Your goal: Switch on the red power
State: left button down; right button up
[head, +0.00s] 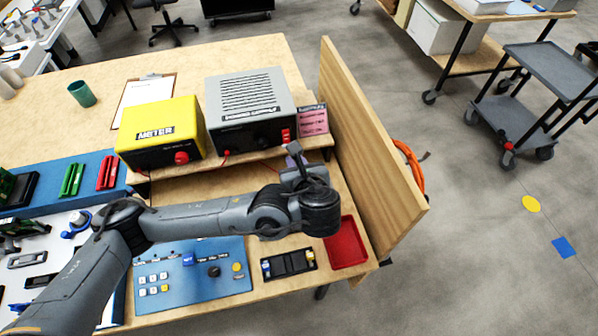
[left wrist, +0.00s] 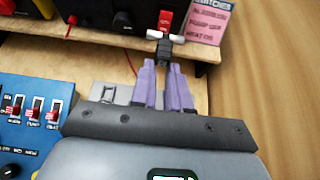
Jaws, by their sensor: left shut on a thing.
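The red power switch (head: 286,135) is at the lower right of the grey box's front (head: 250,105). It also shows at the top of the left wrist view (left wrist: 166,18). My left gripper (head: 294,150) is just in front of it. In the left wrist view, its purple fingers (left wrist: 162,66) are close together on a small dark piece with white ends (left wrist: 163,48). This piece lies just below the red switch in the picture; whether it touches the switch cannot be told. My right gripper is not in view.
A yellow meter box (head: 160,135) stands left of the grey box. A pink label card (head: 313,120) and a tall wooden panel (head: 370,140) are to the right. A blue control panel (head: 200,285), a black holder (head: 289,264) and a red tray (head: 347,245) are nearer.

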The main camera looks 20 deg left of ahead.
aim_at(286, 137)
pick_arm(q)
jog(key=b+x, duration=0.2)
jog(key=x, duration=0.6)
jog(key=shift+w+a, duration=0.3)
jog(key=shift+a, duration=0.05)
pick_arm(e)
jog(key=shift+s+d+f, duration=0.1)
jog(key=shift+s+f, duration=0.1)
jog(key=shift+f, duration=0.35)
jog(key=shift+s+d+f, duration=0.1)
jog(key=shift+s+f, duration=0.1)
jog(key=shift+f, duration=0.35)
